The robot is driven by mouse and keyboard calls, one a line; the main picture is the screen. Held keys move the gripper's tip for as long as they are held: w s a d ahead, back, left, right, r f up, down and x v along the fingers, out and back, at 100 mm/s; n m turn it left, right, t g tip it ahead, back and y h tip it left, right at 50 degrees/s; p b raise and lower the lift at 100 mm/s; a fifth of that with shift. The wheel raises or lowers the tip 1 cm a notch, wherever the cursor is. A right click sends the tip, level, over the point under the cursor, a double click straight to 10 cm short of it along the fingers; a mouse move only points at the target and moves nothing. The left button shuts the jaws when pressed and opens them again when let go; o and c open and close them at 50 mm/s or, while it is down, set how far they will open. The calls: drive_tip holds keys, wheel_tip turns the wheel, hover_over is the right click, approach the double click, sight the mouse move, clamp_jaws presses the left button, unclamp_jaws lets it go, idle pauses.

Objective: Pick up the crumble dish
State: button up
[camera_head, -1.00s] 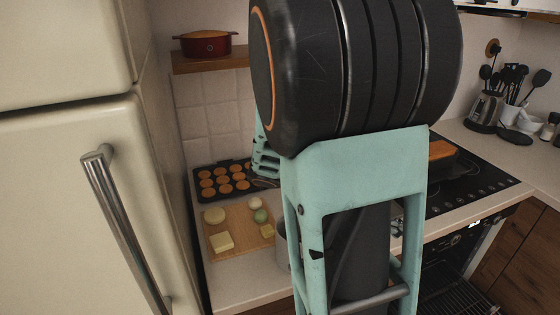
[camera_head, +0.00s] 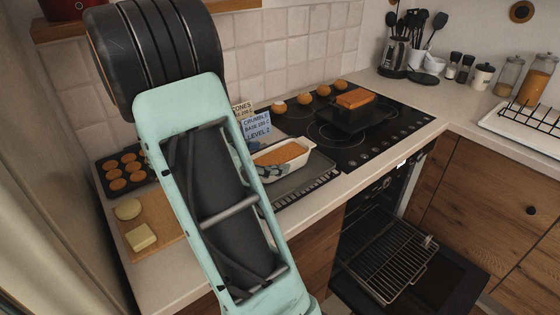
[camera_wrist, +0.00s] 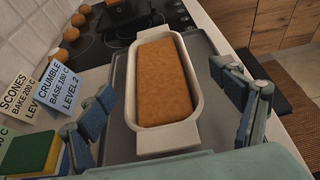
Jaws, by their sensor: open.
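The crumble dish is a white oblong dish with a flat orange-brown filling. It sits on a grey tray on the counter, left of the hob, in the head view (camera_head: 298,163). My gripper (camera_wrist: 162,88) is open, with one blue-grey finger on each side of the dish. Gaps show between the fingers and the dish walls. In the head view my arm hides most of the gripper and the dish's left end.
Cards reading "Crumble" (camera_head: 257,128) and "Scones" (camera_wrist: 17,93) stand left of the dish. The oven door (camera_head: 440,285) hangs open below. A muffin tin (camera_head: 112,186) and board are left.

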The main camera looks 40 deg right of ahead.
sight(282, 154)
drive_tip(key=x, duration=0.5)
drive_tip(key=shift+w, duration=0.1)
drive_tip(key=shift+a+r, duration=0.1)
drive_tip(key=shift+c, duration=0.5)
drive_tip(key=c, duration=1.7)
drive_tip(key=shift+r, duration=0.1)
drive_tip(key=shift+r, duration=0.55)
wheel_tip(282, 154, up, 2)
drive_tip(key=shift+r+p, duration=0.2)
drive_tip(key=shift+p, duration=0.1)
drive_tip(key=s+r, duration=0.3)
drive_tip(key=s, duration=0.1)
drive_tip(key=s+d+r, duration=0.1)
drive_tip(key=s+r, duration=0.2)
drive_tip(key=s, duration=0.2)
drive_tip(key=s+r, duration=0.3)
drive_tip(key=s, duration=0.1)
drive_tip(key=shift+s+d+r, duration=0.2)
drive_tip(key=shift+s+r, duration=0.05)
drive_tip(key=shift+s, duration=0.15)
